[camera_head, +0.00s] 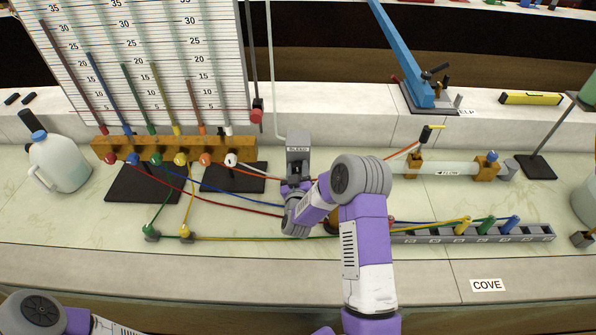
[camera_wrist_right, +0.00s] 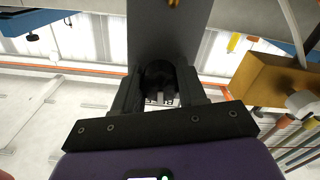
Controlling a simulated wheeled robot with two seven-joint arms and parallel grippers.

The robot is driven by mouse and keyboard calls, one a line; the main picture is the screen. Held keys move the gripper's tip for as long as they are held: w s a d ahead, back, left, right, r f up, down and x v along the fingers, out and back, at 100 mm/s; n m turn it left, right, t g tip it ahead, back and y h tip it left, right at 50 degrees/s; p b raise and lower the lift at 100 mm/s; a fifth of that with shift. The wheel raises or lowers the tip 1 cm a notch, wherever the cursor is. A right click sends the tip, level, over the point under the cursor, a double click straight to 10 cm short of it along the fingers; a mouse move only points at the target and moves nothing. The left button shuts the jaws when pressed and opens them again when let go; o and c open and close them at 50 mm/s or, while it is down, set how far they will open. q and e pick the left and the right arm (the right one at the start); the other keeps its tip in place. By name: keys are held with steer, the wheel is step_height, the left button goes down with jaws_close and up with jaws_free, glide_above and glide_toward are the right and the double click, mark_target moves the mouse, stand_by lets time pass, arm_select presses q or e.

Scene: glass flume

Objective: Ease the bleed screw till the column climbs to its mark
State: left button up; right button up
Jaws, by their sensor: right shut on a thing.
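The grey bleed block (camera_head: 298,155), labelled BLEED, stands at the front right of the gauge board (camera_head: 150,60). My right gripper (camera_head: 293,187) is at its front, partly hidden by my arm. In the right wrist view the gripper (camera_wrist_right: 158,98) is shut on the dark bleed screw (camera_wrist_right: 158,72), with a finger on each side. Coloured columns rise in slanted tubes on the board: red (camera_head: 72,72) stands highest, orange (camera_head: 194,102) much lower. I cannot tell which column or mark is meant. My left arm shows at the bottom left; its gripper is out of frame.
A wooden manifold (camera_head: 180,151) under the board carries coloured knobs and hoses. Hoses cross the bench to a grey port rail (camera_head: 470,235). A white jug (camera_head: 58,162) stands left. A clear flow tube (camera_head: 448,168) and a blue lever press (camera_head: 405,55) are at right.

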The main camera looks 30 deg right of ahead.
steer(key=shift+n+b, duration=0.4)
steer(key=shift+n, duration=0.8)
steer(key=o, duration=1)
steer(key=shift+v, duration=3.8)
steer(key=shift+d, duration=0.1)
